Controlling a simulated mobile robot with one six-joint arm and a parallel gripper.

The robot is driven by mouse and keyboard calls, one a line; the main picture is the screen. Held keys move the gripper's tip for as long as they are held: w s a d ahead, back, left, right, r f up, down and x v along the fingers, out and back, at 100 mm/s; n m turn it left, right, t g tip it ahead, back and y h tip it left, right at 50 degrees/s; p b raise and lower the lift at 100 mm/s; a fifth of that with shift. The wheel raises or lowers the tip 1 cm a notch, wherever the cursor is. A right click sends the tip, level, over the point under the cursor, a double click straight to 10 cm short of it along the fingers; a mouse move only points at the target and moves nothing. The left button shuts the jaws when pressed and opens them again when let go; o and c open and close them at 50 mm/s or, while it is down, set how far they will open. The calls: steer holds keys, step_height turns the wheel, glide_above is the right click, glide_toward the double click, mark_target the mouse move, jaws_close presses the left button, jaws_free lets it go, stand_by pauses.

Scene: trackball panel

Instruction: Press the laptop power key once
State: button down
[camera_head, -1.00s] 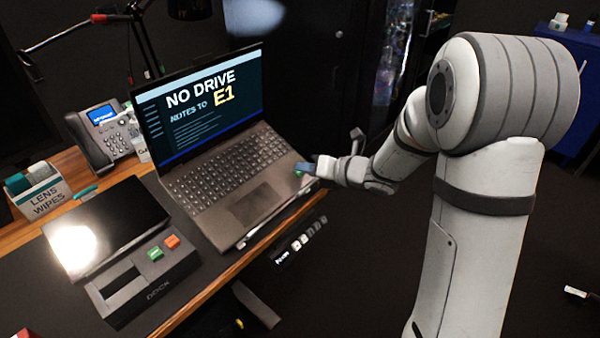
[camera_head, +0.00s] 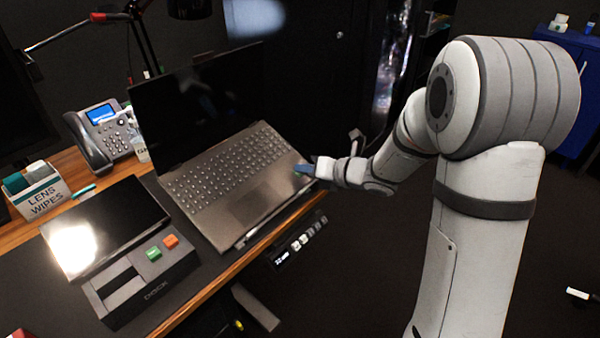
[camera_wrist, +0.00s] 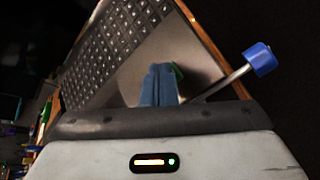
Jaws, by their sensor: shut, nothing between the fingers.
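The laptop (camera_head: 228,170) stands open on the desk, its screen (camera_head: 205,100) dark. Its keyboard and palm rest also show in the wrist view (camera_wrist: 125,50). My gripper (camera_head: 303,168) is at the right front corner of the laptop's deck, its blue fingertips shut and empty. In the wrist view the shut fingers (camera_wrist: 160,84) point at the palm rest. A small green spot (camera_wrist: 178,71), possibly the power key, shows just beside the fingertips and is partly hidden by them. I cannot tell whether the fingers touch it.
A dock (camera_head: 140,280) with green and orange buttons, a dark tablet (camera_head: 130,205), a desk phone (camera_head: 100,138) and a lens wipes box (camera_head: 38,192) stand left of the laptop. A small panel (camera_head: 298,242) hangs at the desk's front edge. A blue-tipped rod (camera_wrist: 260,60) shows right of my fingers.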

steer(key=shift+r, duration=0.15)
steer(key=shift+s+d+r+p, duration=0.2)
steer(key=shift+r+p, duration=0.1)
steer(key=shift+r, duration=0.25)
steer(key=r+p, duration=0.1)
steer(key=d+r, duration=0.1)
steer(key=r, duration=0.1)
steer(key=s+r+p, duration=0.1)
steer(key=shift+d+r+p, duration=0.25)
steer(key=shift+r+p, duration=0.1)
stand_by(0.8)
